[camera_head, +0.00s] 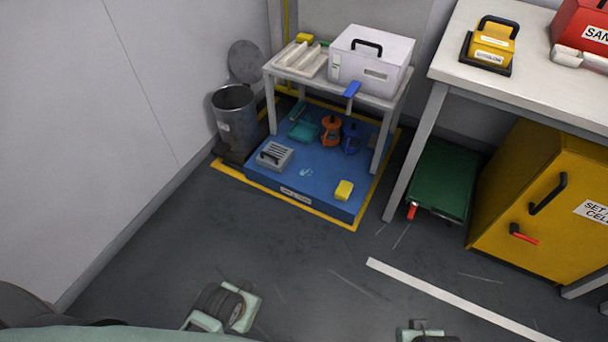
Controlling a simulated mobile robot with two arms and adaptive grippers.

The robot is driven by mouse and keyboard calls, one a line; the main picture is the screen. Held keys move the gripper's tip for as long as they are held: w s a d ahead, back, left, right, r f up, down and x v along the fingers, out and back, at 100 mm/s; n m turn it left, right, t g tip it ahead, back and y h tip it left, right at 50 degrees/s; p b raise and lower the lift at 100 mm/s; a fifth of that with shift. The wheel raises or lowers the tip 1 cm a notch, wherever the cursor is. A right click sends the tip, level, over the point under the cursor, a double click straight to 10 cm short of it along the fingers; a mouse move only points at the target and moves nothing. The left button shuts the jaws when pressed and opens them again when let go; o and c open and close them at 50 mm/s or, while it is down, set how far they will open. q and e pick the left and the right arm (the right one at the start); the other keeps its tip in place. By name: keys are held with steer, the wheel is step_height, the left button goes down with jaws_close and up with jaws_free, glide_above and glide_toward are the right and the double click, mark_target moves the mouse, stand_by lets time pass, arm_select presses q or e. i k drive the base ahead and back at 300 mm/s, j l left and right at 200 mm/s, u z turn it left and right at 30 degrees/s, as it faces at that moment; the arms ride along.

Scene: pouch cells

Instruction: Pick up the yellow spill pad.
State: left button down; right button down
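A small yellow block-shaped pad (344,190), which looks like the spill pad, lies on the front right part of a low blue platform (330,203). Its top is uncovered and nothing touches it from above. Another small yellow item (304,38) sits at the back left of the small white table; I cannot tell what it is.
A grey vent-like box (274,156), a teal dustpan-like item (303,131), an orange container (331,130) and a blue one (351,139) stand on the platform. The small table's legs (380,145) rise around them. A bin (236,118) stands left. The floor in front is clear.

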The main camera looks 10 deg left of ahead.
mark_target(343, 190)
steer(key=i+j+z, duration=0.35)
steer(key=i, duration=0.15)
steer(key=i+j+z, duration=0.4)
steer(key=i+j, duration=0.1)
